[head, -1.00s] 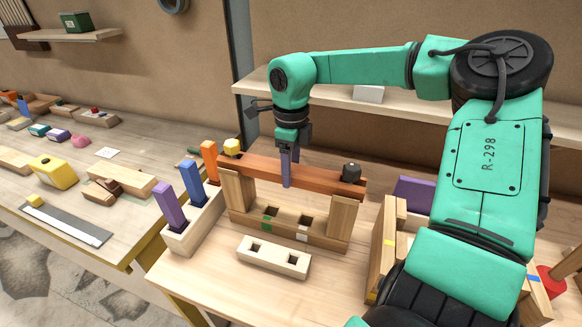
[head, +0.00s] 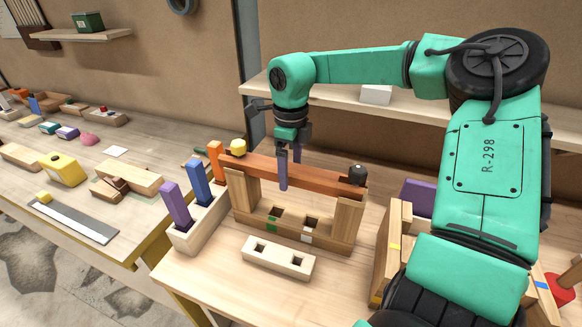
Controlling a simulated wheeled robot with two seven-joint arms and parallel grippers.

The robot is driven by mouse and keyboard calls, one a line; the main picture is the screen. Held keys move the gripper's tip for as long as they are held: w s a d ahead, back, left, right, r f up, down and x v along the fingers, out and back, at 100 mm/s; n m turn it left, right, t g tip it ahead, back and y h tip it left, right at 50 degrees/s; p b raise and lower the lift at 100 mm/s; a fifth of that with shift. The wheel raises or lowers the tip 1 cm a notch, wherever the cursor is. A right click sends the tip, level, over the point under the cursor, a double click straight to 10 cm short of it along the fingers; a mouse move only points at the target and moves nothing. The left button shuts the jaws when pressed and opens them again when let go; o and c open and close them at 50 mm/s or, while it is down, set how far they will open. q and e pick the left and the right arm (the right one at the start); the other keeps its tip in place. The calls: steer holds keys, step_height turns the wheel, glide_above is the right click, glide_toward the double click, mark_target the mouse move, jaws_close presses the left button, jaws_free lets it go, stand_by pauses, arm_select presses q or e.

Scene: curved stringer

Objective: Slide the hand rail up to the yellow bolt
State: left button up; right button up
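The hand rail (head: 318,173), a reddish-brown bar, lies across the tops of two upright wooden posts (head: 346,223). The yellow bolt (head: 238,147) stands by the rail's left end. A black bolt (head: 357,174) stands by its right end. My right gripper (head: 289,172) reaches down over the rail left of its middle. One finger is in front of the rail and the other behind, and it appears shut on the rail. The rear fingertip is hidden by the rail. My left gripper is not in view.
A pale block (head: 279,258) with two square holes lies in front of the frame. A rack with purple, blue and orange bars (head: 198,183) stands at left. Wooden boards (head: 391,250) stand close to the right. A second table (head: 100,215) holds several blocks.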

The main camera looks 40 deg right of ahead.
mark_target(291, 168)
step_height(291, 168, up, 12)
stand_by(0.4)
